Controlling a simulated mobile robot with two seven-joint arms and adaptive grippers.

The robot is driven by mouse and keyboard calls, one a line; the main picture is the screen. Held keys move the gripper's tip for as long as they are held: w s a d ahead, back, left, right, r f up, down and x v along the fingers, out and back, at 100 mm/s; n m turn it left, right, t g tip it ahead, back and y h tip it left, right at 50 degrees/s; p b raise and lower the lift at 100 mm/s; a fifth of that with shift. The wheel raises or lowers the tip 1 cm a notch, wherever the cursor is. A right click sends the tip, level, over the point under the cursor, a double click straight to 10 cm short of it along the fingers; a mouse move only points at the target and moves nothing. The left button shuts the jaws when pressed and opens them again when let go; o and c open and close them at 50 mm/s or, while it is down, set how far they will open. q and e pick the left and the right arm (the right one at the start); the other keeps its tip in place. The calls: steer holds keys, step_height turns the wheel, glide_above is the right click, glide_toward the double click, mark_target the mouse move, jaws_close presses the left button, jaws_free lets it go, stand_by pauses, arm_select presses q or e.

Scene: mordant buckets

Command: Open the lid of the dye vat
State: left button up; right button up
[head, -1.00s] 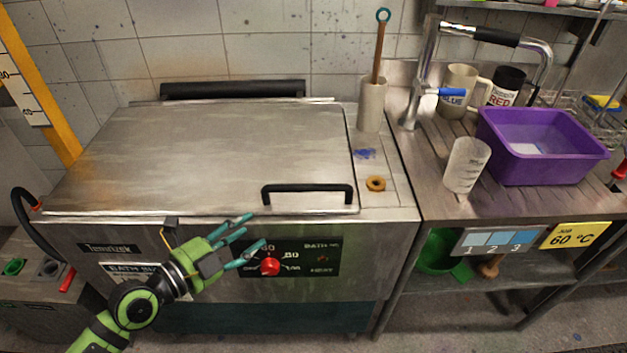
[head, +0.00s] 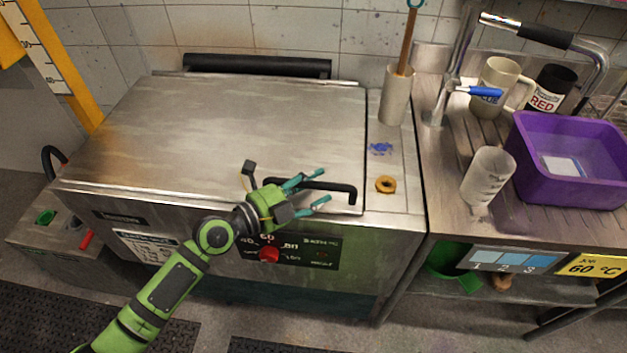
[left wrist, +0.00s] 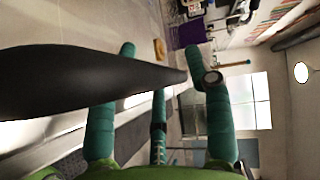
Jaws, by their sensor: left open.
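The dye vat is a steel box with a flat, closed steel lid (head: 240,125). A black bar handle (head: 335,188) stands at the lid's front right edge. In the left wrist view the black handle (left wrist: 90,80) looms large and close, crossing between the open teal fingers (left wrist: 160,85). My right gripper is not in view.
A red knob (head: 269,254) sits on the vat's front panel below my gripper. A beaker (head: 488,177) and purple tub (head: 570,190) are on the right counter.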

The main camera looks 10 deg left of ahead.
arm_select(q)
steer(key=shift+w+d, duration=0.1)
jaws_close()
steer(key=shift+r, duration=0.4)
steer(key=w+r+g+p, duration=0.1)
steer(key=w+r+p, duration=0.2)
steer(key=r, duration=0.5)
steer(key=w+r+n+y+p, duration=0.1)
steer(key=w+r+p, duration=0.3)
steer(key=r, duration=0.4)
steer(key=w+r+n+g+p, duration=0.1)
steer(key=w+r+p, duration=0.2)
steer(key=r+p, duration=0.3)
steer(key=shift+w+r+g, duration=0.25)
steer(key=shift+r+g, duration=0.05)
steer(key=shift+r, duration=0.85)
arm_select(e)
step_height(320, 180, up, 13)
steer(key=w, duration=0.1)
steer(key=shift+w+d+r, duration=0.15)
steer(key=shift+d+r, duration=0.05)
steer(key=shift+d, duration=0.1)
